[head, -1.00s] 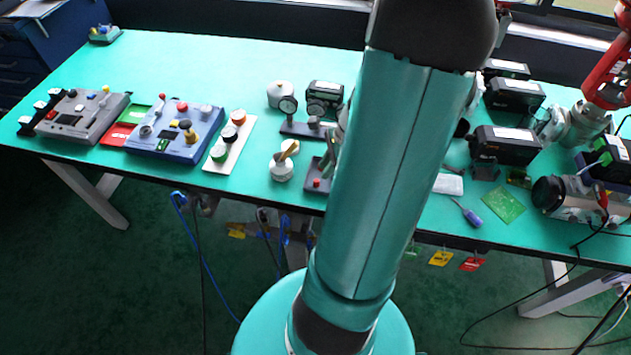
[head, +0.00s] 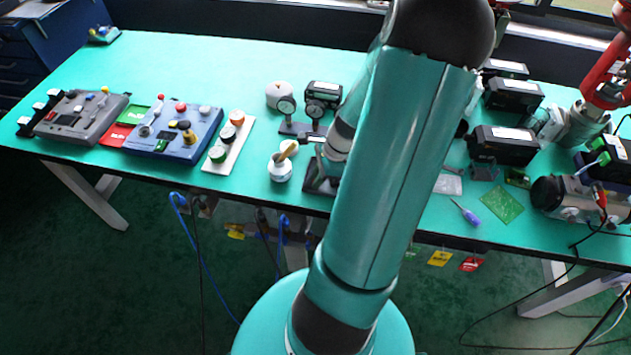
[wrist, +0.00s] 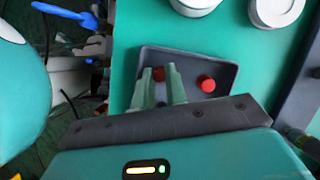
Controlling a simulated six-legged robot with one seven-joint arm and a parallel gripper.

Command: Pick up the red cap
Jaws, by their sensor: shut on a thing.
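In the wrist view a dark shallow tray (wrist: 222,72) lies on the teal bench. One red cap (wrist: 206,84) sits in it, apart from and to the right of my fingers. Another red cap (wrist: 159,75) shows between the tips of my gripper (wrist: 158,71), partly hidden by the fingers. My gripper is shut on this cap, over the left part of the tray. I cannot tell whether the cap is clear of the tray floor. In the head view the tray (head: 314,186) shows only partly beside my arm, which hides the caps and my fingertips.
Two white round parts (wrist: 275,10) stand beyond the tray in the wrist view. Black boxes (head: 502,145) and a purple screwdriver (head: 470,217) are to the right.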

